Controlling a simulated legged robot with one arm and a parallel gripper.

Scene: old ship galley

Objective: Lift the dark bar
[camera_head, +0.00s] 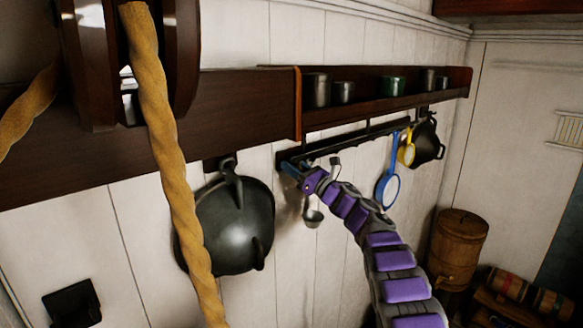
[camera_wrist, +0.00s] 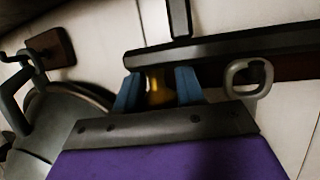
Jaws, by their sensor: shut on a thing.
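The dark bar (camera_head: 345,143) runs along the white wall below the shelf, with hanging utensils on it. It crosses the upper part of the wrist view (camera_wrist: 230,47), where an upright (camera_wrist: 178,18) joins it from above. My gripper (camera_head: 295,170) is at the bar's left end. In the wrist view, my gripper's blue fingers (camera_wrist: 157,88) reach the bar's lower edge. A yellow piece (camera_wrist: 157,87) is between them, and the gripper is shut on it. I cannot tell whether this piece belongs to the bar. The fingertips are partly hidden.
A dark wok (camera_head: 232,225) hangs left of my gripper. A ladle (camera_head: 313,217) hangs just below. Blue (camera_head: 388,190) and yellow (camera_head: 407,150) utensils and a dark pan (camera_head: 427,142) hang to the right. A thick rope (camera_head: 165,130) crosses the near left.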

